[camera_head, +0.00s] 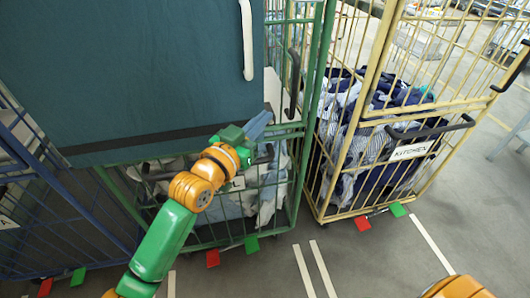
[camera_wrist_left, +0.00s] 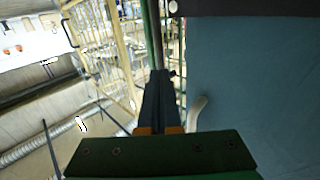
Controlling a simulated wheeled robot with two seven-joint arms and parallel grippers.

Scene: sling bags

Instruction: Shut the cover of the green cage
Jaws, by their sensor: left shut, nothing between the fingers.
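The green cage (camera_head: 297,180) stands in the middle of the head view, with cloth bags (camera_head: 235,205) inside its lower part. Its dark teal cover (camera_head: 150,70) is a broad panel across the upper left, with a dark lower edge and a white curved handle (camera_head: 247,40) near its right edge. The cover hides the cage's upper left part. My left gripper (camera_head: 262,122) is shut and empty, in front of the cage just below and right of the cover's lower right corner. In the left wrist view its fingers (camera_wrist_left: 160,95) point along a green post, with the cover (camera_wrist_left: 255,90) to the right.
A yellow cage (camera_head: 335,190) labelled KITCHEN, holding blue and white bags (camera_head: 375,125), stands close on the right. A blue cage (camera_head: 75,225) stands on the left. Red and green pedals (camera_head: 213,258) stick out at the cage bases. Grey floor (camera_head: 350,265) in front is clear.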

